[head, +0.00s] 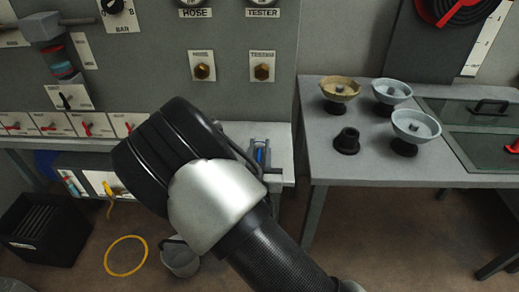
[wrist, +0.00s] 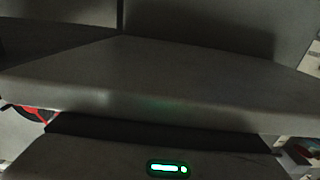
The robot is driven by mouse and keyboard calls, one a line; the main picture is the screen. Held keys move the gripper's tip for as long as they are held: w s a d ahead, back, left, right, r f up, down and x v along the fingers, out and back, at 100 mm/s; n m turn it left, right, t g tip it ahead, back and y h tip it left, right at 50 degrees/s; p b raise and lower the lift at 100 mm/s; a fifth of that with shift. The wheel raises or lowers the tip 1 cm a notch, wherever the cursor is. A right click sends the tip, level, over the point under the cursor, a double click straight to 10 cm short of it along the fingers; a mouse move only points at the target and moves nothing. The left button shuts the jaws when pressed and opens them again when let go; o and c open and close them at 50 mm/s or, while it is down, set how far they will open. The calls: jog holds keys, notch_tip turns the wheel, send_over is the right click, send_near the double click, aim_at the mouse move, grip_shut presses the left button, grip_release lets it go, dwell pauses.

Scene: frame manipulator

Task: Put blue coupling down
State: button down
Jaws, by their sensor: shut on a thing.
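The blue coupling (head: 260,155) shows as a small blue piece between the fingers of my gripper (head: 262,160) in the head view. My gripper is shut on it, at the right end of the grey bench (head: 283,134) below the panel. My own arm hides much of the bench and part of the gripper. I cannot tell whether the coupling touches the bench. The wrist view shows no coupling or fingertips.
A grey table (head: 318,120) at the right bears several bowls on dark stands and a black cup-like piece (head: 347,141). A gap separates it from the bench. A bucket (head: 180,258), yellow hoop (head: 126,256) and black crate (head: 42,228) are on the floor.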

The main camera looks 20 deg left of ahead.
jog(key=shift+s+f, duration=0.1)
jog(key=shift+f, duration=0.3)
jog(key=c, duration=1.5)
grip_release()
jog(key=shift+c, duration=0.2)
jog(key=shift+o, duration=0.7)
jog(key=shift+f+g, duration=0.2)
jog(key=shift+g, duration=0.1)
jog(key=shift+s, duration=0.1)
jog(key=shift+r+p, duration=0.25)
jog(key=shift+p, duration=0.1)
jog(key=r+p+v, duration=0.1)
jog(key=p+v, duration=0.1)
jog(key=v, duration=0.9)
jog(key=shift+s+d, duration=0.15)
jog(key=shift+s, duration=0.15)
jog(key=shift+s, duration=0.1)
